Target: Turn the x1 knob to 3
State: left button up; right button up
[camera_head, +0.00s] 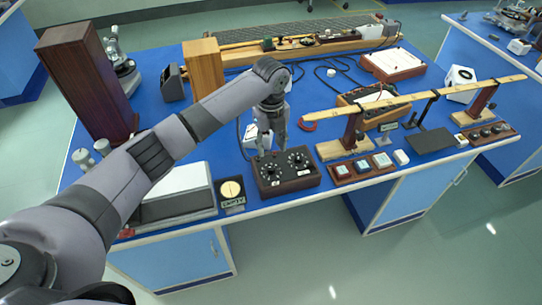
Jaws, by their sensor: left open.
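The labels and knob settings are too small to read, so I cannot tell which knob is x1. My left gripper (268,150) points down over the left knob of the box. It is open, and its fingertips are close to the knob; I cannot tell whether they touch it. The gripper partly hides that knob. My right gripper is not in view.
A white-topped instrument (178,194) and a small yellow-faced meter (231,192) stand left of the box. A long wooden beam (415,98) on stands crosses the right side. A tall brown case (88,78) stands at the left.

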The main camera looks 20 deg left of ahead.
pick_arm(q)
jog(key=shift+r, duration=1.5)
